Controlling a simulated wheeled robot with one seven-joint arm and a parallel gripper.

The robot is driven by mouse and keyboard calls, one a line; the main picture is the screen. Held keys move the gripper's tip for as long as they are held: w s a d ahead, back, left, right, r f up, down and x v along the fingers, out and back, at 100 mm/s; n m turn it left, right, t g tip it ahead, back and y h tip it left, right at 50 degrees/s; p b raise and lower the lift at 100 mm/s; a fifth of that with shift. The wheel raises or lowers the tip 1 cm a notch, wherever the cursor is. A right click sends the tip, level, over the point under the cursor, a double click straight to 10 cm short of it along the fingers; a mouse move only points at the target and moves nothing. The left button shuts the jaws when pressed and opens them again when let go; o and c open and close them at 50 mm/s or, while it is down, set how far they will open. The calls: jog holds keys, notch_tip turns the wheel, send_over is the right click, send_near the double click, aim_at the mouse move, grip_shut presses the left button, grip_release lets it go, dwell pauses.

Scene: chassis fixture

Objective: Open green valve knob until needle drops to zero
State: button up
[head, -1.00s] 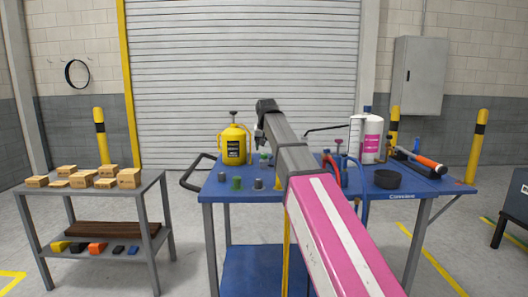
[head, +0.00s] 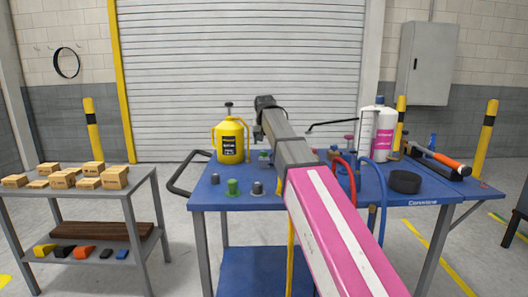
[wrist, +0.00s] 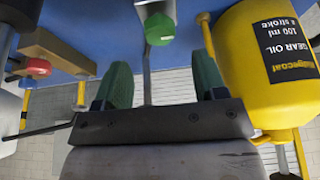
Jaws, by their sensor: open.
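A smaller greenish piece (head: 264,156) sits farther back, below my gripper (head: 259,132). The wrist view shows a green cap (wrist: 160,29) on a grey body; I cannot tell which of the two it is. My gripper (wrist: 162,80) is open in the wrist view, with its dark green fingers apart and the cap beyond them. A thin grey rod shows between the fingers; whether it touches them is unclear. I cannot make out a gauge needle.
A yellow oil can (head: 230,142) stands close beside my gripper and fills the right of the wrist view. Red and blue hoses (head: 376,200), a black ring (head: 404,181) and a white-pink bottle (head: 377,135) are on the table's right. A box shelf (head: 75,190) stands left.

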aim_at(264, 152)
jog(key=shift+x, duration=3.05)
jog(key=c, duration=0.9)
